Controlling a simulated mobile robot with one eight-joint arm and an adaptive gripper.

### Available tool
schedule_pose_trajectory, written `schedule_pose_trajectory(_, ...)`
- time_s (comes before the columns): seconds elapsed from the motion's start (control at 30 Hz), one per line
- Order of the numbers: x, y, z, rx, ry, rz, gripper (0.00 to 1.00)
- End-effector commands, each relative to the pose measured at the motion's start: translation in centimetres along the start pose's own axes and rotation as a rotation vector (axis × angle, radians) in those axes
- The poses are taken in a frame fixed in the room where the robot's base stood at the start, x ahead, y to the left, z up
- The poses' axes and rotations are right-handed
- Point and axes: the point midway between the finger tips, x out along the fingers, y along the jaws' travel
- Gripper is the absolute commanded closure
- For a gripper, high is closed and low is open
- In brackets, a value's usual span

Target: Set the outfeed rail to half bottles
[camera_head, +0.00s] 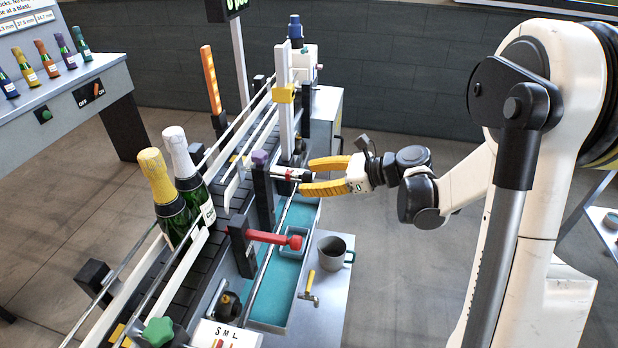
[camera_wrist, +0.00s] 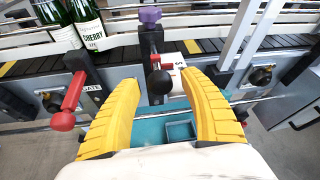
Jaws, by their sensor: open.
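A rail adjuster on the conveyor's near side has a dark post (camera_head: 262,188) topped by a purple knob (camera_head: 260,157); the knob also shows in the wrist view (camera_wrist: 150,15). A black ball handle (camera_wrist: 159,84) sticks out toward me below it, with a red marker (camera_wrist: 166,60) and a white scale plate (camera_wrist: 180,75) showing an S. My gripper (camera_head: 305,176), with yellow fingers, is open, one finger on each side of the ball handle; contact is not visible. The guide rail (camera_wrist: 115,28) runs along the belt. Most scale letters are hidden.
Two green bottles (camera_head: 180,208), gold-topped and white-topped, stand on the conveyor (camera_head: 150,290). A red lever (camera_head: 270,238) projects left of my gripper in the wrist view. A teal tray (camera_head: 275,300), grey mug (camera_head: 335,252) and S M L plate (camera_head: 215,328) with a green knob (camera_head: 157,331) are nearby.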

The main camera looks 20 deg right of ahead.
Motion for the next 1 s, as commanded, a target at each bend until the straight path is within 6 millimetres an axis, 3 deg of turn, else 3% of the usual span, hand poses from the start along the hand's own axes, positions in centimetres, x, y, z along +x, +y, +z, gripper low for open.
schedule_pose_trajectory(0.5, -10.1, -0.1, 0.0, 0.002, 0.001, -0.003, 0.48)
schedule_pose_trajectory(0.7, -11.6, 0.0, 0.0, 0.0, 0.0, -0.001, 0.48)
schedule_pose_trajectory(1.0, -11.6, 0.0, 0.0, 0.0, 0.0, 0.0, 0.48)
